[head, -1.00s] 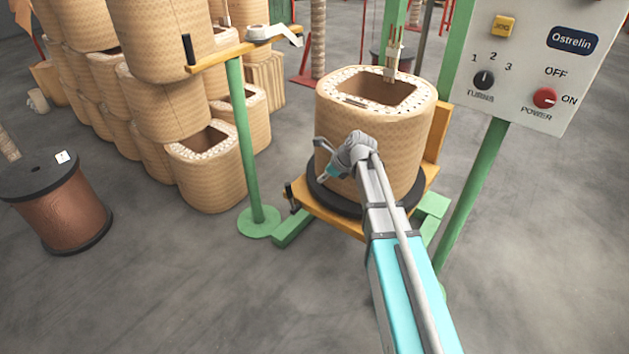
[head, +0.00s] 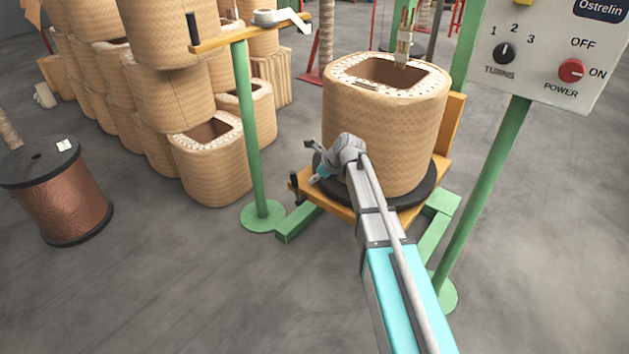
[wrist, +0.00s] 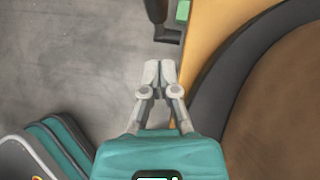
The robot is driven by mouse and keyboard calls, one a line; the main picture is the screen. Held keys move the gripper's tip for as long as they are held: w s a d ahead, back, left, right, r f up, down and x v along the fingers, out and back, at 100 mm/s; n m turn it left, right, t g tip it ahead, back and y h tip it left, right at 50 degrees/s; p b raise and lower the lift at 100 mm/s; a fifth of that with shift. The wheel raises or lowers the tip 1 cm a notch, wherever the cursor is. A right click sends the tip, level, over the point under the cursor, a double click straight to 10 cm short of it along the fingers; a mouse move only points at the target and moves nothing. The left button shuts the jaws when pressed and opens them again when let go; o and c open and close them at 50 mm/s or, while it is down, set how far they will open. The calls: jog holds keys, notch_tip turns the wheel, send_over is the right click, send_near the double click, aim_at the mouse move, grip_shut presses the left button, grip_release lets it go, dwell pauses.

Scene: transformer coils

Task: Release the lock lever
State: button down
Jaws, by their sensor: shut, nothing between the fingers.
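A black lever (head: 295,188) stands at the left front corner of the orange platform (head: 342,211) of the winding stand; I take it to be the lock lever. In the wrist view the lever (wrist: 157,12) shows at the top edge, partly cut off, beside the platform's orange edge. My gripper (head: 313,181) is just right of the lever in the head view. In the wrist view my gripper (wrist: 159,72) is shut and empty, its fingertips together and pointing at the lever with a visible gap. A green block (wrist: 183,11) sits beside the lever.
A large wound coil (head: 385,135) stands on the black turntable (head: 425,193), close right of my gripper. A second post with an orange arm (head: 225,38) and another black handle (head: 192,27) stands left. The control panel (head: 545,50) is at right. Floor in front is open.

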aim_at(296, 180)
jog(key=a, duration=0.1)
jog(key=w+a, duration=0.1)
jog(key=a+f, duration=0.1)
jog(key=shift+w+a, duration=0.35)
jog(key=shift+w, duration=0.05)
jog(key=shift+a, duration=0.6)
jog(key=shift+w+d, duration=0.2)
jog(key=shift+d, duration=0.5)
jog(key=shift+r, duration=0.1)
